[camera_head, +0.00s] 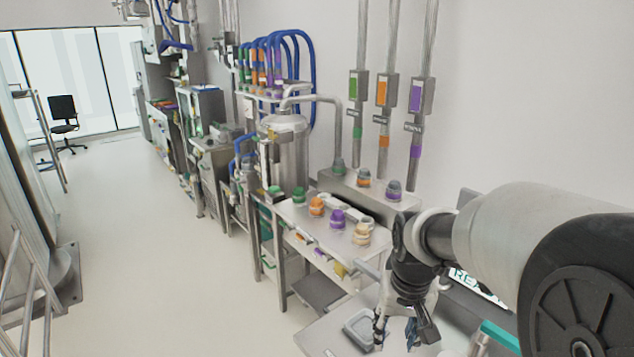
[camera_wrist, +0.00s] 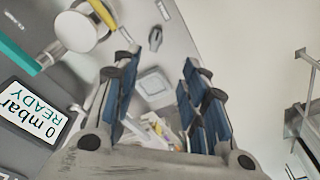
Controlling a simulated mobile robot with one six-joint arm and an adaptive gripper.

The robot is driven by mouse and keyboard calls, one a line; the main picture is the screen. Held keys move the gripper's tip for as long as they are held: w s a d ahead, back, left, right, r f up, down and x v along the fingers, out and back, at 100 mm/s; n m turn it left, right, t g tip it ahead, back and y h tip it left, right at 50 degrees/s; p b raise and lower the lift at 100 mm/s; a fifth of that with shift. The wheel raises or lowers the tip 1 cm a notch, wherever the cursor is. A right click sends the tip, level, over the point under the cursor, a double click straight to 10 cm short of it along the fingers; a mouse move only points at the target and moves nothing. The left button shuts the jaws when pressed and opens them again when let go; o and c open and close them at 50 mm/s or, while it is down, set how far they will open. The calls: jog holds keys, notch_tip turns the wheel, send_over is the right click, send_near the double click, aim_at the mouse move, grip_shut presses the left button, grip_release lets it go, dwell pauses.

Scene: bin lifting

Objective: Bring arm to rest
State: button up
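My arm reaches in from the right in the head view, and my gripper (camera_head: 396,333) hangs from its end, pointing down over the near table. In the wrist view the blue-padded fingers of my gripper (camera_wrist: 158,75) stand well apart with nothing held between them. A small grey bin (camera_head: 359,327) sits on the table beside the gripper in the head view, partly behind a finger. A pale square container (camera_wrist: 153,84) shows beyond the gap between the fingers in the wrist view. I cannot tell whether the fingers touch anything.
A display reading "0 mbar READY" (camera_wrist: 33,110) stands near the gripper, with a teal handle (camera_wrist: 17,54) by it. A steel bench (camera_head: 290,216) with coloured fittings and a metal tank (camera_head: 288,160) stand behind. The floor (camera_head: 150,240) at left is open.

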jog(key=s+r+t, duration=0.1)
jog(key=s+r, duration=0.2)
jog(key=s, duration=0.7)
jog(key=s+a+r+n+t, duration=0.1)
jog(key=s+r, duration=0.3)
jog(key=s, duration=0.7)
jog(key=shift+a+r+t, duration=0.15)
jog(key=shift+t, duration=0.35)
jog(key=shift+c, duration=0.8)
